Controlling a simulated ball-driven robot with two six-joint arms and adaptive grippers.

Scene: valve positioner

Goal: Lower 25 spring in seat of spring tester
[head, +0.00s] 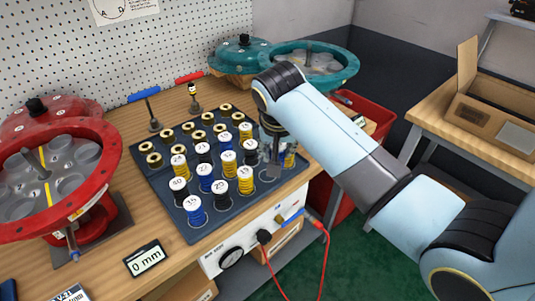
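Several coil springs in yellow, blue and black, with white numbered caps, stand upright on a dark tray (165,200) on the bench. The cap numbers are too small to read surely, so I cannot tell which spring is 25. My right gripper (273,168) reaches down over the tray's right side, beside a yellow spring (245,181). Its fingers are small and blurred against the tray; whether they hold anything is unclear. I cannot pick out the spring tester's seat. My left gripper is out of view.
A red open actuator housing (105,131) stands at left and a teal one (345,72) at the back. Brass-coloured rings (154,160) fill the tray's back left. A display (146,258) reads 0 mm. A red hose (325,262) hangs in front.

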